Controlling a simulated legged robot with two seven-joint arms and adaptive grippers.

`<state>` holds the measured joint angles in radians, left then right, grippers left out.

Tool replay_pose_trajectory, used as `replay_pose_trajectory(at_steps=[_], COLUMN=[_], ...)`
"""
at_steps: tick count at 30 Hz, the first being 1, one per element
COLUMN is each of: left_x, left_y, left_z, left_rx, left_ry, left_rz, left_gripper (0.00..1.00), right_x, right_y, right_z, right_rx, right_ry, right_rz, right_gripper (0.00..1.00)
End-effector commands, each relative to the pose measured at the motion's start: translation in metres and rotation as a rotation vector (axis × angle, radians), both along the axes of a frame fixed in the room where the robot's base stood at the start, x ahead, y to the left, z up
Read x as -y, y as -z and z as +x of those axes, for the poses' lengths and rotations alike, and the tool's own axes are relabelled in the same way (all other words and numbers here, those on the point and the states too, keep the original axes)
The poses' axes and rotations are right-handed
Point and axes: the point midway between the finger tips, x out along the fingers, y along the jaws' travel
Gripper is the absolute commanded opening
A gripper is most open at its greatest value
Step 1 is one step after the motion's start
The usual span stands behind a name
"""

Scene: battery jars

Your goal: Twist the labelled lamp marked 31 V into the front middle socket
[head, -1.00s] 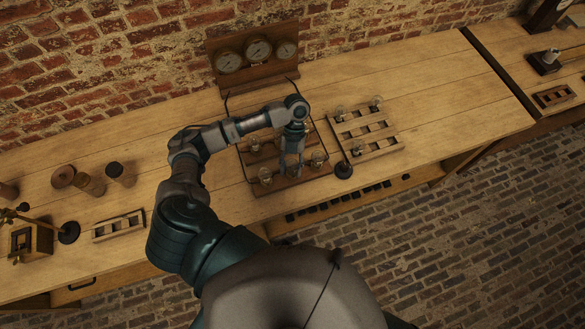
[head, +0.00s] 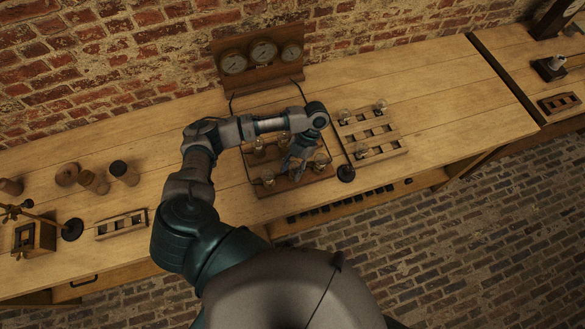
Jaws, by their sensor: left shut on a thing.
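The dark wooden socket board (head: 303,181) lies on the bench. Glass lamps stand on it at front left (head: 268,181), front right (head: 321,161) and back left (head: 258,148). My left gripper (head: 288,170) is over the front middle of the board, between the two front lamps. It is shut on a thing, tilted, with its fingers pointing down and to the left. The held thing and the front middle socket are hidden by the fingers, and no 31 V marking can be read. My right gripper is not in view.
A panel with three gauges (head: 262,72) stands behind.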

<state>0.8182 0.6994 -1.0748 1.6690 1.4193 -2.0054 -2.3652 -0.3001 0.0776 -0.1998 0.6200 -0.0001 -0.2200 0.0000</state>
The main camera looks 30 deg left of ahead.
Motion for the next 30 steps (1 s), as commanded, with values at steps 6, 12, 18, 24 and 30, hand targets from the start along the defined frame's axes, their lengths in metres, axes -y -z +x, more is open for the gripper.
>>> replay_pose_trajectory(at_steps=[6, 12, 18, 24, 30], left_x=[0.000, 0.000, 0.000, 0.002, 0.005], left_y=[0.000, 0.000, -0.007, -0.039, -0.075], left_z=[0.000, 0.000, 0.005, 0.028, 0.051], left_rx=[0.001, 0.001, 0.003, 0.007, 0.005], left_ry=[-0.002, -0.004, -0.004, -0.003, -0.003], left_rz=[0.000, 0.000, 0.000, 0.001, 0.000], left_gripper=[0.73, 0.73, 0.73, 0.73, 0.73], right_x=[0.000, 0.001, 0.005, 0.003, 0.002], right_y=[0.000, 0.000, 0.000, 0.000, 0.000], right_z=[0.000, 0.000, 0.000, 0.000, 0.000], right_rx=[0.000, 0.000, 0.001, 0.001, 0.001], right_ry=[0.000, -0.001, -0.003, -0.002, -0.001], right_rz=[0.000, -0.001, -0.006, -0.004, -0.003], right_gripper=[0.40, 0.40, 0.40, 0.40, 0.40])
